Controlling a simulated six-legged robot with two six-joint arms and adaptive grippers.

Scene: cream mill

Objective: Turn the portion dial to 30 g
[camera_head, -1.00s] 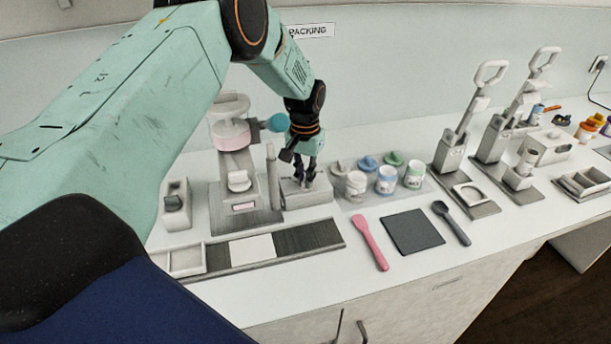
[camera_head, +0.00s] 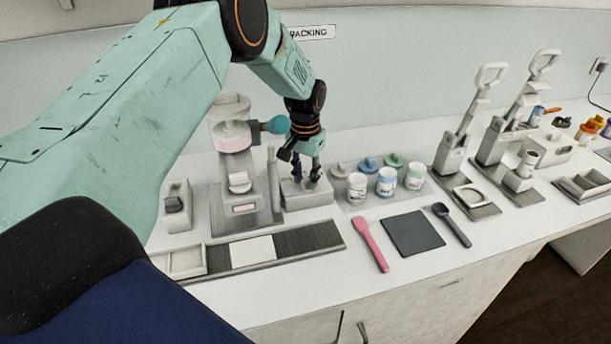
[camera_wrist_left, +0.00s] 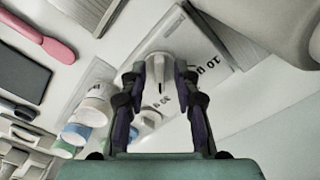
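The portion dial (camera_wrist_left: 158,78) is a pale knob with a dark slot, set in a pale box (camera_head: 306,198) right of the dispenser. In the left wrist view it lies between the fingers of my left gripper (camera_wrist_left: 160,70). The fingertips are close on both sides of it; I cannot tell whether they touch. A "10 g" mark (camera_wrist_left: 207,68) shows right of the dial; another mark beside the right finger is partly hidden. I cannot read the dial's setting. In the head view, my left gripper (camera_head: 307,178) reaches down to the box. My right gripper is not in view.
Several jars (camera_head: 386,181) stand close on the right. A pink spatula (camera_head: 371,245) and dark mat (camera_head: 412,232) lie in front. Lever presses (camera_head: 451,155) stand further right.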

